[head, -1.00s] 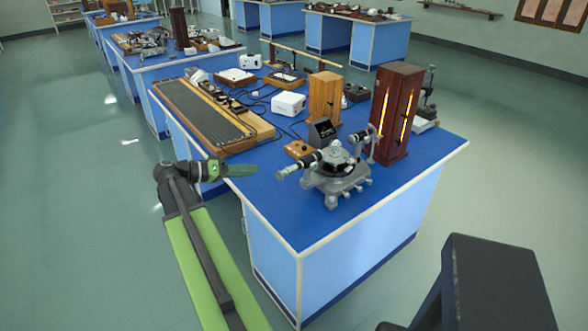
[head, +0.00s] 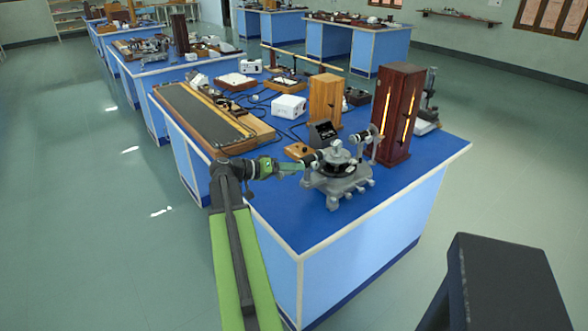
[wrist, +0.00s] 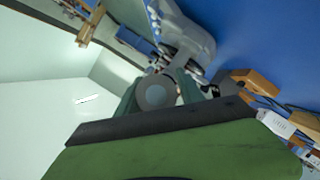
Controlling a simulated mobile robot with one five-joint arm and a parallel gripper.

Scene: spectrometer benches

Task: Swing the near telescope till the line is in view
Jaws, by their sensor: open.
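The grey spectrometer (head: 338,180) stands near the front corner of the blue bench. Its near telescope (head: 313,158) points left from the round table, and its outer end is partly hidden by my gripper (head: 294,168). In the wrist view the telescope's round grey end (wrist: 155,94) shows between the two fingers of my gripper (wrist: 158,90). The jaws are open around that end; I cannot tell whether either finger touches it. A small dark display (head: 322,133) stands behind the telescope, its content too small to read.
A dark red lamp housing (head: 398,115) with bright slits stands right of the spectrometer. A wooden box (head: 325,100), a white box (head: 289,106) and a small wooden block (head: 297,150) stand behind. A long wooden board (head: 205,115) lies left. The floor left is clear.

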